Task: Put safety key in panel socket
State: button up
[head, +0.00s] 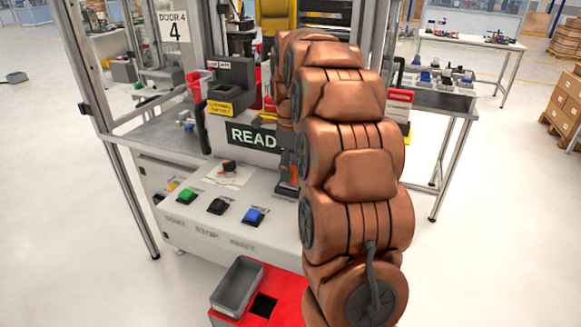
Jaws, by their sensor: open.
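A small dark object with a reddish part (229,167) lies on a pale sheet (238,177) on the sloped white control panel (200,212); it may be the safety key, but it is too small to be sure. A dark upright piece with an orange strip (288,170) shows beside my arm at the panel's right; I cannot tell what it is. I cannot make out the panel socket. My copper arm covers the right of the panel and the middle of the station. My gripper is hidden behind it.
Green (187,195), black (217,206) and blue (254,215) buttons line the panel front. A display reading READ (253,137) stands behind. A grey bin (238,286) is at the bottom, by a red surface. Metal posts frame the station. Open floor lies left and right.

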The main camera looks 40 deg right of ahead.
jog(key=shift+r, duration=0.1)
jog(key=shift+r, duration=3.95)
jog(key=s+a+f+n, duration=0.4)
jog(key=s+a+n, duration=0.8)
jog(key=a+n, duration=0.35)
jog(key=s+a+f+n+g, duration=0.1)
jog(key=s+a+f+n, duration=0.3)
jog(key=s+n, duration=0.3)
jog(key=s+a+f+n, duration=0.5)
jog(key=s+n, duration=0.2)
jog(key=s, duration=0.5)
jog(key=shift+s+f+g, duration=0.2)
jog(key=shift+g, duration=0.2)
